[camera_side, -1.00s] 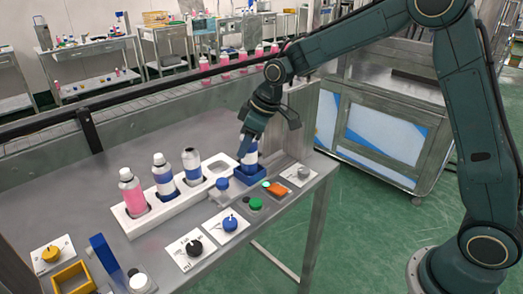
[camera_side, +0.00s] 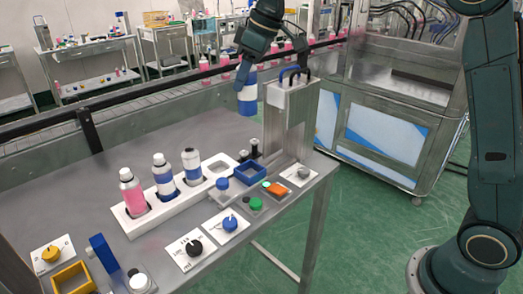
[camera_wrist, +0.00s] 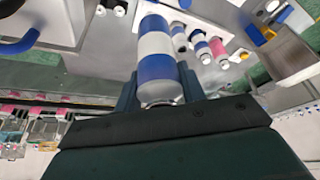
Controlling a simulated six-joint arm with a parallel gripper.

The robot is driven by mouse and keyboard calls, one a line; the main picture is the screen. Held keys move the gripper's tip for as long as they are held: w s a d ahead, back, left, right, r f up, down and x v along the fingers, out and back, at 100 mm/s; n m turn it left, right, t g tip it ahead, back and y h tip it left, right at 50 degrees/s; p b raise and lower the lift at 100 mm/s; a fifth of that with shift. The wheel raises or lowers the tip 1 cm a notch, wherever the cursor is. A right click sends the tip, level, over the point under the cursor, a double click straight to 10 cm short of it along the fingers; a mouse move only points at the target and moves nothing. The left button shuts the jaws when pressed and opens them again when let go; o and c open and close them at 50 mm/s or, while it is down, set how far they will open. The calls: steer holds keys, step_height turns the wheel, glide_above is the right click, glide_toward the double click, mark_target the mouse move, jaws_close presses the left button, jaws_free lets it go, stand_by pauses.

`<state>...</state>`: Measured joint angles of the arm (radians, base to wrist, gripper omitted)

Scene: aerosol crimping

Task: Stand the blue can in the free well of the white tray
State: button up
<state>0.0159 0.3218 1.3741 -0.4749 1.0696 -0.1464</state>
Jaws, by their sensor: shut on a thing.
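A can with blue and white bands (camera_side: 247,98) hangs upright or nearly so from my gripper (camera_side: 245,72), well above the table beside the grey crimping stand. In the wrist view my gripper (camera_wrist: 158,88) is shut around the can (camera_wrist: 158,45), one finger on each side. The white tray (camera_side: 188,197) lies on the table below and to the left. It holds a pink bottle (camera_side: 132,192) and two blue-and-white cans (camera_side: 162,174) (camera_side: 191,163). Its free well (camera_side: 218,168) is at the right end.
The grey stand with dark handles (camera_side: 290,110) rises to the right of the can. Knobs and buttons (camera_side: 230,224) line the front. A rail (camera_side: 150,85) runs behind.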

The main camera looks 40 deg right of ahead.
steer(key=shift+r, duration=0.45)
stand_by(0.4)
steer(key=shift+w+a, duration=0.25)
steer(key=shift+w, duration=0.5)
steer(key=w+a+f, duration=0.1)
steer(key=w+a, duration=0.2)
steer(key=w, duration=0.4)
steer(key=shift+w+a+f, duration=0.15)
steer(key=shift+a+f, duration=0.05)
steer(key=shift+f, duration=0.15)
step_height(320, 180, down, 20)
steer(key=shift+r, duration=0.15)
stand_by(0.5)
